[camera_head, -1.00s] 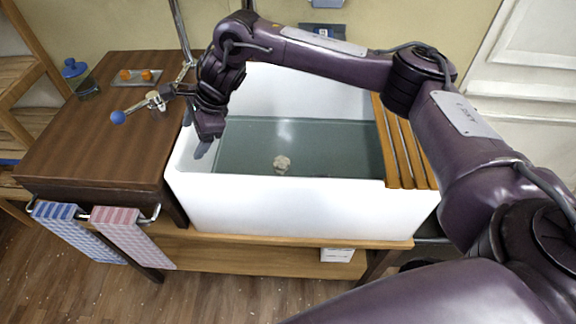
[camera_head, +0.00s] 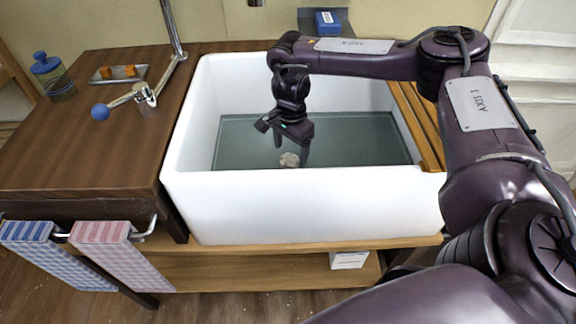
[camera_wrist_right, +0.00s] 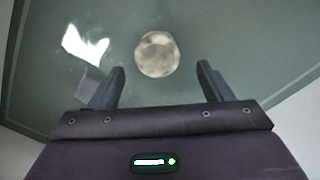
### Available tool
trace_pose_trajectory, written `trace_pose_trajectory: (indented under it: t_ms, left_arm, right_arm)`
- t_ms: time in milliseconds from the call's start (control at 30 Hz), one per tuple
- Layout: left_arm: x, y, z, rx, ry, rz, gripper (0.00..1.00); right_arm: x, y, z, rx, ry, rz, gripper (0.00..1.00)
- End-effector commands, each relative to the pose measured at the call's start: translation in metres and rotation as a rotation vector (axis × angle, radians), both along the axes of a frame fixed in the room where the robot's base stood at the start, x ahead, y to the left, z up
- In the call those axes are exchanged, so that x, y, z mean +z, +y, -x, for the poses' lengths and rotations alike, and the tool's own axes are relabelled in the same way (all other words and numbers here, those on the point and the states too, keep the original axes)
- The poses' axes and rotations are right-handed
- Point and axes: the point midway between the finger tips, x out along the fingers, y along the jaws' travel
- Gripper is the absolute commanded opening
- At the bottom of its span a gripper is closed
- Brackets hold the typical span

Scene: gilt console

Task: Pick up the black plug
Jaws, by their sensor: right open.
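I see no black plug in either view. A pale, mottled, roundish lump (camera_head: 289,160) shows in the water of the white basin (camera_head: 300,207); I cannot tell what it is. In the right wrist view the lump (camera_wrist_right: 158,52) lies ahead of and between my fingertips, apart from them. My right gripper (camera_head: 290,146) points down over the water, and its fingers (camera_wrist_right: 160,72) are apart with nothing between them. My left gripper is not in view.
A tap with a blue-knobbed lever (camera_head: 125,100) stands left of the basin on the brown counter (camera_head: 85,150). A blue-lidded jar (camera_head: 52,76) and a tray with orange blocks (camera_head: 118,73) sit behind. Wooden slats (camera_head: 418,125) lie across the basin's right end.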

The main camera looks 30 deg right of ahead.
Motion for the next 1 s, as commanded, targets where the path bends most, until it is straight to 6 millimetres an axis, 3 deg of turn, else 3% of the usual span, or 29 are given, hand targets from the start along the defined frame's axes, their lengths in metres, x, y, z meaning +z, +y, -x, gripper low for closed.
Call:
trace_pose_trajectory:
  t_ms: [300, 567, 933, 1000]
  left_arm:
    - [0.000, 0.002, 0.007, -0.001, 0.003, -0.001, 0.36]
    - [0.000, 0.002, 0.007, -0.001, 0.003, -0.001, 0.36]
    - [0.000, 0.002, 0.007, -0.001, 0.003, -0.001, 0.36]
    - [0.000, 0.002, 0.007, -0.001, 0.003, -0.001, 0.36]
  right_arm:
    - [-0.042, 0.005, 0.006, 0.000, 0.000, 0.000, 0.73]
    - [-0.045, 0.006, 0.006, 0.000, -0.001, 0.000, 0.73]
    - [-0.045, 0.006, 0.006, 0.000, -0.001, 0.000, 0.26]
    - [-0.045, 0.006, 0.006, 0.000, -0.001, 0.000, 0.22]
